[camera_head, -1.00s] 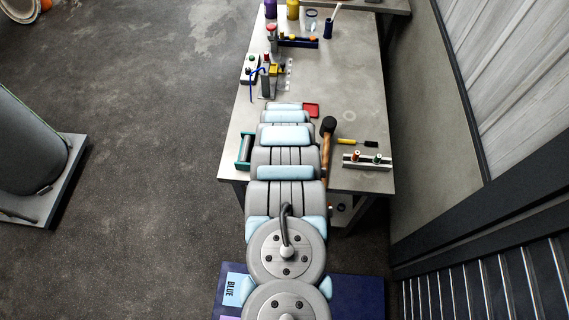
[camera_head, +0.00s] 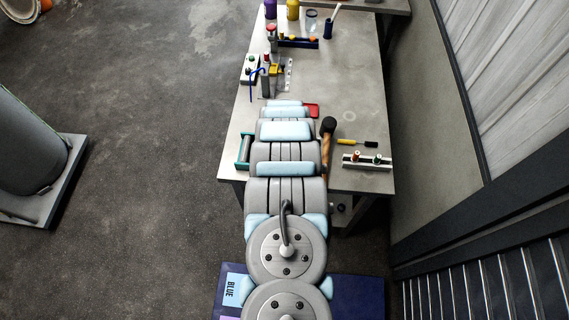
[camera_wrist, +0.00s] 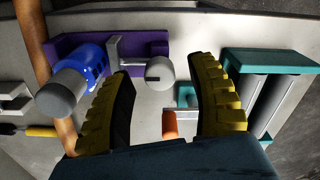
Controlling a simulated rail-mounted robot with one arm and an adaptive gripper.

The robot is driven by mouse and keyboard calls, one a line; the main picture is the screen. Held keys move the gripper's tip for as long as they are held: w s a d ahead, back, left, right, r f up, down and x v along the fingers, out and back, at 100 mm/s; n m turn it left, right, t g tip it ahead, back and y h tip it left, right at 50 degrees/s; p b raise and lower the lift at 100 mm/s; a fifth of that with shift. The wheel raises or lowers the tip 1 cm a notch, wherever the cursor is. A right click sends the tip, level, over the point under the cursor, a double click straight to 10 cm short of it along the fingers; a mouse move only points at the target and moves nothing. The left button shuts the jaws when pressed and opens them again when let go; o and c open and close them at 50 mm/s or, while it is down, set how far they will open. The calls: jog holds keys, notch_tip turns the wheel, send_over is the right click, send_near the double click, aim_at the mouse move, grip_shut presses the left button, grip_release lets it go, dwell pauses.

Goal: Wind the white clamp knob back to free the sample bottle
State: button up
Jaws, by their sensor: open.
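The white clamp knob (camera_wrist: 160,73) shows as a round pale disc with a dark slot in the wrist view. A grey bracket (camera_wrist: 128,45) stands beside it, in front of a purple block (camera_wrist: 155,43). A blue bottle (camera_wrist: 92,62) with a grey cap (camera_wrist: 62,92) lies left of the knob, against the purple block; it looks like the sample bottle. My gripper (camera_wrist: 164,70) is open, its yellow ribbed fingers on either side of the knob in the picture. Contact cannot be told. In the head view my arm hides the knob, bottle and gripper.
A teal-ended roller frame (camera_wrist: 270,62) stands right of my fingers; it also shows in the head view (camera_head: 244,150). A wooden-handled mallet (camera_head: 327,135) lies right of my arm. A rack with small spools (camera_head: 367,160) is farther right. Several items crowd the bench's far end.

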notch_tip(320, 180, up, 11)
dwell(0.8)
jog(key=shift+r, duration=0.1)
dwell(0.4)
